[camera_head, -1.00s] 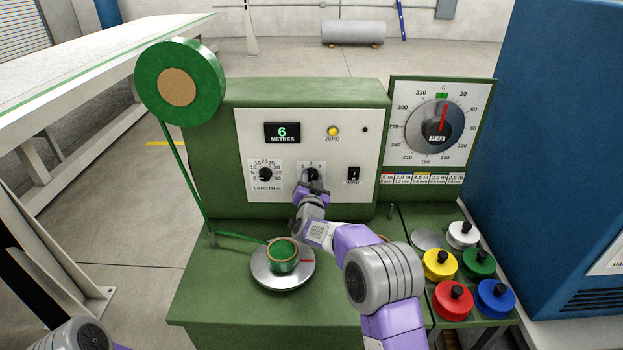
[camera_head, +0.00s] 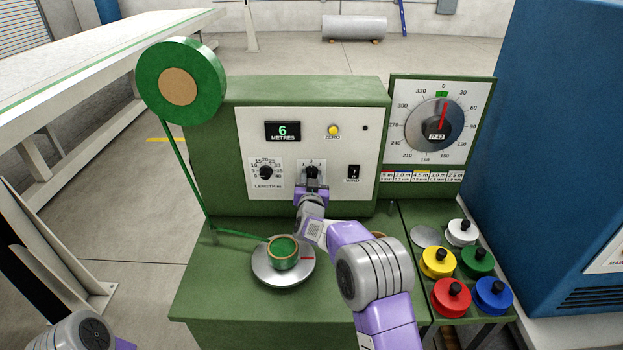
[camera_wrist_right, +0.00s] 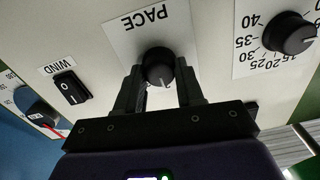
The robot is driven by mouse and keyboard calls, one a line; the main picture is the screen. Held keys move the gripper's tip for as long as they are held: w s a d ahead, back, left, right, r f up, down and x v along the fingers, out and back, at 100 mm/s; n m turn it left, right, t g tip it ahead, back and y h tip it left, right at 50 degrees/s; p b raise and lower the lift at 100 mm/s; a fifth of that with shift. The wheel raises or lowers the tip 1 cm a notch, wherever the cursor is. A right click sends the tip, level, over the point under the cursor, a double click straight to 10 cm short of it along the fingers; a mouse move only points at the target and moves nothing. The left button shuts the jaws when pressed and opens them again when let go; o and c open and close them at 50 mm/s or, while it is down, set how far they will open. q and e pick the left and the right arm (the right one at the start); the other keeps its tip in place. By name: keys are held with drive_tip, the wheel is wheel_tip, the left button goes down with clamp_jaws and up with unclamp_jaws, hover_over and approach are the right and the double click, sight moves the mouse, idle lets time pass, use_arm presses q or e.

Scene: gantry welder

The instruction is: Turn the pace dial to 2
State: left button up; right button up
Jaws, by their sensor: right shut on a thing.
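The black pace dial (camera_head: 312,172) sits on the white control panel, between the length dial and the wind switch. My right gripper (camera_head: 312,185) is in front of it. In the right wrist view, which is upside down, my right gripper (camera_wrist_right: 160,88) has one finger on each side of the dial's knob (camera_wrist_right: 158,66) and is shut on it. The knob's white mark points down in that view, roughly toward the panel's top. The scale numbers are hidden there; in the head view they show small above the knob. My left gripper is out of view.
The length dial (camera_head: 266,172) is left of the pace dial, and the wind switch (camera_head: 353,172) right. The display (camera_head: 283,131) reads 6 metres, beside a yellow zero button (camera_head: 333,130). A green roll (camera_head: 283,250) sits on the turntable (camera_head: 270,277) below.

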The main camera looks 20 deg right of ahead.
drive_tip(key=o, duration=1)
drive_tip(key=shift+o, duration=0.2)
drive_tip(key=v, duration=0.7)
drive_tip(key=shift+s, duration=0.35)
drive_tip(key=shift+a, duration=0.1)
